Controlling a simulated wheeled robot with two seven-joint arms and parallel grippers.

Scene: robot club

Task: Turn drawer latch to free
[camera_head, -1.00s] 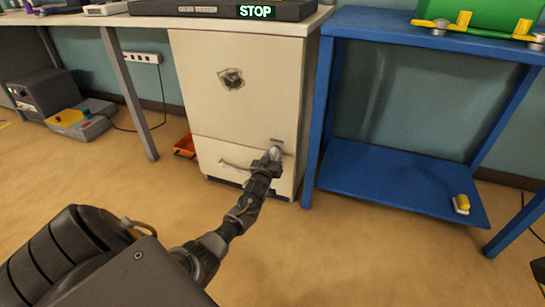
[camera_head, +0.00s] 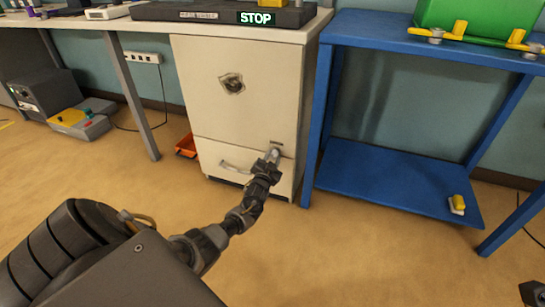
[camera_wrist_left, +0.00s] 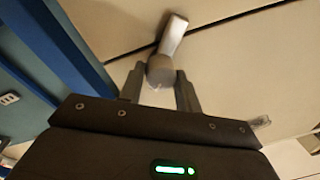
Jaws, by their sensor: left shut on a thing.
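The white cabinet (camera_head: 232,110) has a closed bottom drawer (camera_head: 222,178) with a bar handle (camera_head: 236,167). The drawer latch (camera_head: 274,154) sits near the drawer's upper right corner. In the left wrist view the latch (camera_wrist_left: 174,36) is a grey lever on a round knob, its lever pointing up and slightly right across the drawer seam. My left gripper (camera_head: 271,160) is at the latch, and its fingers (camera_wrist_left: 160,88) are shut on the round knob, one on each side.
A blue shelf table (camera_head: 400,185) stands close to the right of the cabinet, with a yellow object (camera_head: 457,204) on its lower shelf. An orange tray (camera_head: 186,146) lies on the floor left of the cabinet. Open floor lies in front.

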